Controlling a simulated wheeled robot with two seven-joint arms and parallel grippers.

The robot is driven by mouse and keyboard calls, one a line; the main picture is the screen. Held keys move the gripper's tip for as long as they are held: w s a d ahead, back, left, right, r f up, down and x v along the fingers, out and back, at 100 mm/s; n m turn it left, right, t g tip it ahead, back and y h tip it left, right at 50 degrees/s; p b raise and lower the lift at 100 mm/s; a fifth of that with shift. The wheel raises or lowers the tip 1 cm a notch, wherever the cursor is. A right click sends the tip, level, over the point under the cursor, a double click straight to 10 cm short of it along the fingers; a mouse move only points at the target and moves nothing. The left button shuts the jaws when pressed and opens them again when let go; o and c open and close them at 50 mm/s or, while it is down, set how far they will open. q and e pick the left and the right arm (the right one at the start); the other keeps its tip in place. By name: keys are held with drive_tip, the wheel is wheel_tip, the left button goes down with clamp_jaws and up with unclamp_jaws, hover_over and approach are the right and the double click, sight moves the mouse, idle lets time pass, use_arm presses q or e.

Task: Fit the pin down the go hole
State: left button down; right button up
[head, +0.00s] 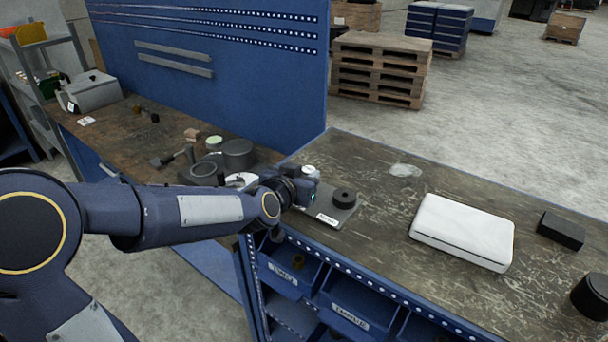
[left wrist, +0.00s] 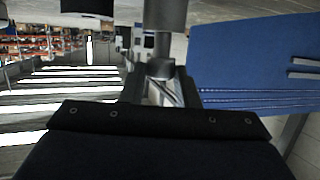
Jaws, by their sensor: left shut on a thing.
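My left gripper (head: 308,186) is over the left part of a grey plate (head: 328,219) on the bench and is shut on the pin. A pale round top (head: 309,169) shows at the gripper, likely the pin's end; the rest is hidden by the gripper. In the left wrist view a grey stepped cylinder, seemingly the pin (left wrist: 165,14), stands out from between the fingers (left wrist: 160,90). A black ring with a hole (head: 344,197) sits on the plate to the right of the gripper. The plate's white label is too small to read. I cannot see the go hole clearly. My right gripper is not in view.
A white closed case (head: 463,232), a black block (head: 561,230) and a black cylinder (head: 592,296) lie on the right of the bench. Grey round parts (head: 237,153) crowd the left side. Blue bins (head: 285,270) hang below the front edge. Bench between plate and case is clear.

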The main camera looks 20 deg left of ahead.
use_arm(q)
drive_tip(key=shift+f+b, duration=0.4)
drive_tip(key=shift+f, duration=0.05)
drive_tip(key=c, duration=1)
unclamp_jaws()
drive_tip(key=p+v, duration=0.1)
drive_tip(key=v, duration=0.6)
drive_tip(key=shift+s+a+r, duration=0.1)
drive_tip(key=shift+s, duration=0.3)
